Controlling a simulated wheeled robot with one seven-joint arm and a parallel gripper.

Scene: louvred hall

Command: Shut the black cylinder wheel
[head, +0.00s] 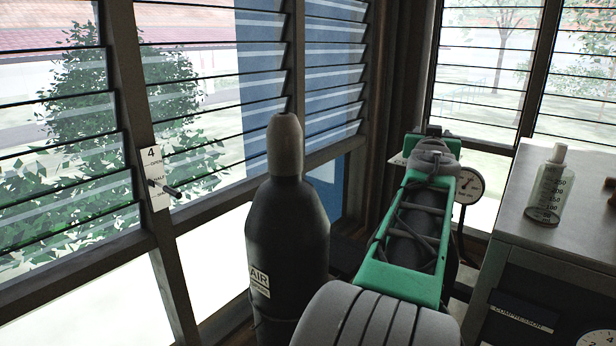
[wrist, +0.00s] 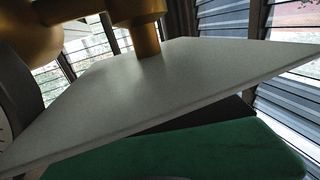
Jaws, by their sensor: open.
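In the head view a black cylinder (head: 287,235) with a grey cap and an AIR label stands upright left of my arm. I see no wheel on it. A round white gauge (head: 468,185) shows just right of my arm's far end; what carries it is mostly hidden by the arm. My gripper (head: 432,140) is at that far end, its fingertips hard to make out. In the wrist view, brass fittings (wrist: 147,38) are close at the top, with part of a dial (wrist: 4,130) at the left edge. A grey plate (wrist: 150,95) lies across the middle. No wheel can be made out.
A grey cabinet (head: 575,215) marked COMPRESSOR stands at the right, with a clear graduated bottle (head: 549,190) on top. Louvred windows line the left and back. A lever plate (head: 155,178) marked 4 is on the left window frame. The cylinder and cabinet leave little room beside my arm.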

